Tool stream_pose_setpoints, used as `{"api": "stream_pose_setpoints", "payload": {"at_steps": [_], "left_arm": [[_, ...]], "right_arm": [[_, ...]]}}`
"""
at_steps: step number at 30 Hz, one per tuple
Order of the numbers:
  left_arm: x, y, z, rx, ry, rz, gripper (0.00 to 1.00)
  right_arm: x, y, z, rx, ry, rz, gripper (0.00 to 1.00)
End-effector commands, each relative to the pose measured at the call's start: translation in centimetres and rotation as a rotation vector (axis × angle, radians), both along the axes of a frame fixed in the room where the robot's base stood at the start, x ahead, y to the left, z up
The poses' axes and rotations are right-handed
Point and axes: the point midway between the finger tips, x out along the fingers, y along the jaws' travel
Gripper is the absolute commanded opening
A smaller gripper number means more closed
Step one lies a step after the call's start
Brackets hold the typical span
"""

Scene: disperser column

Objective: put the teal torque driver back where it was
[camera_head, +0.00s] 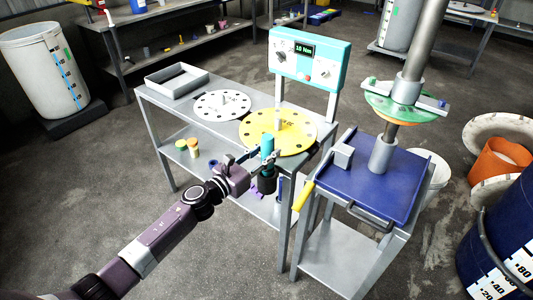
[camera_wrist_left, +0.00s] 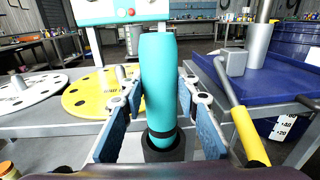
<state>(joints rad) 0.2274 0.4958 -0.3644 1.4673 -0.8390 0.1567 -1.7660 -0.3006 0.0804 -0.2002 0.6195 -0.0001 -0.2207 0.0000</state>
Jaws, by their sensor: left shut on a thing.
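The teal torque driver (camera_head: 267,145) stands upright at the front edge of the grey table (camera_head: 222,130). In the left wrist view the teal driver (camera_wrist_left: 157,85) fills the middle, between the blue-padded fingers. Its dark lower end sits within the opening of a black round holder (camera_wrist_left: 164,152); the holder (camera_head: 267,182) also shows below the driver in the head view. How deep the tip goes is hidden. My left gripper (camera_head: 254,160) is shut on the driver. My right gripper is in neither view.
A yellow disc (camera_head: 290,143) and a white disc (camera_head: 222,106) lie on the table, with a grey tray (camera_head: 176,80). A teal control box (camera_head: 305,62) stands behind. A blue-topped stand (camera_head: 375,185) with a yellow handle (camera_head: 303,196) is close on the right.

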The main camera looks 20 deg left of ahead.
Motion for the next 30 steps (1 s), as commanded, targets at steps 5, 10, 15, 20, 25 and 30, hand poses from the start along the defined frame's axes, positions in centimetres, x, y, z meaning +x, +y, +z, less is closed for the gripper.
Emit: {"api": "stream_pose_setpoints", "payload": {"at_steps": [5, 10, 15, 20, 25, 30], "left_arm": [[0.1, 0.0, 0.3, -0.002, -0.004, 0.0, 0.0], [0.0, 0.0, -0.4, 0.0, 0.0, 0.0, 0.3], [0.0, 0.0, -0.3, 0.0, 0.0, 0.0, 0.46], [0.0, 0.0, -0.3, 0.0, 0.0, 0.0, 0.46], [0.0, 0.0, 0.1, 0.0, 0.0, 0.0, 0.46], [-1.6, 0.8, -0.2, 0.001, 0.003, 0.0, 0.46]], "right_arm": [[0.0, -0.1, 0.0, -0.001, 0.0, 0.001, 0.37], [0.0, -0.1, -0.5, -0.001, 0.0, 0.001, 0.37], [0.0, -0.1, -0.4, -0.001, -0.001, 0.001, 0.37], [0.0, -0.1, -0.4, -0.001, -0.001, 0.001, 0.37], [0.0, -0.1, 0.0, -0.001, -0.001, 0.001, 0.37], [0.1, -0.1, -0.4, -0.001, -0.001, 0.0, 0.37]]}}
